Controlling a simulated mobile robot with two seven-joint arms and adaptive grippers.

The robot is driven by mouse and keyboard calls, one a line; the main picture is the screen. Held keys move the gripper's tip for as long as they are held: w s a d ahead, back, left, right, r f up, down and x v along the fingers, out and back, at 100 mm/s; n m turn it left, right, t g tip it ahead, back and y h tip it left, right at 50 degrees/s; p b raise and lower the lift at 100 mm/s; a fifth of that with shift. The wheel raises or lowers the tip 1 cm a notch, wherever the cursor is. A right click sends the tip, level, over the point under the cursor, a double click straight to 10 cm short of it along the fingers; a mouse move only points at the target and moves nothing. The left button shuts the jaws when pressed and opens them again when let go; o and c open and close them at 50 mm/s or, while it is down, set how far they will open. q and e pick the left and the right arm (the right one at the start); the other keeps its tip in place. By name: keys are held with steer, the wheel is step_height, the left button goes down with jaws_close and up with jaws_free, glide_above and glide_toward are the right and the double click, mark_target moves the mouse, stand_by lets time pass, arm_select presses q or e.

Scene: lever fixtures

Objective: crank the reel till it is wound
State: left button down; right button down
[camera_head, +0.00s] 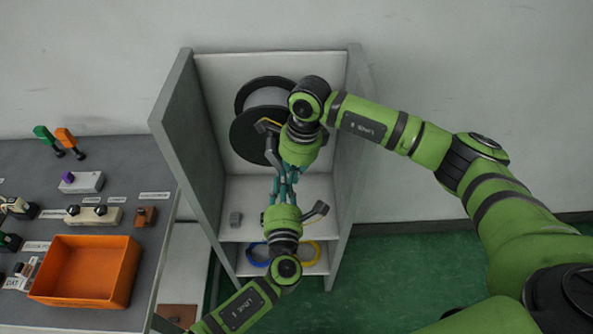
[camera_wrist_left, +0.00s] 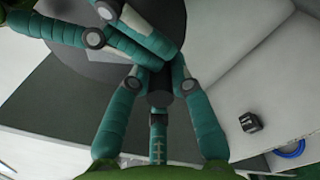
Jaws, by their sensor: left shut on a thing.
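The reel (camera_head: 254,135) is a black-flanged spool with a pale grey core, mounted in the upper part of an open grey cabinet. Its black flange also shows at the top of the left wrist view (camera_wrist_left: 85,68). My left gripper (camera_head: 283,184) reaches up from below, in front of the reel. In the left wrist view its fingers close on a dark round crank knob (camera_wrist_left: 160,94). My right gripper (camera_head: 287,171) comes down from above, its fingers crowded against the left ones. Whether it holds anything is hidden. The crank arm is mostly covered by the grippers.
The cabinet (camera_head: 185,115) has side walls close around both arms. A bench at left bears an orange tray (camera_head: 85,270) and several small fixtures.

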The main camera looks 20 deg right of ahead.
arm_select(q)
steer(key=c, duration=1.1)
jaws_free()
steer(key=shift+d+r, duration=0.15)
steer(key=shift+r, duration=0.3)
steer(key=shift+f, duration=0.1)
steer(key=shift+f, duration=0.1)
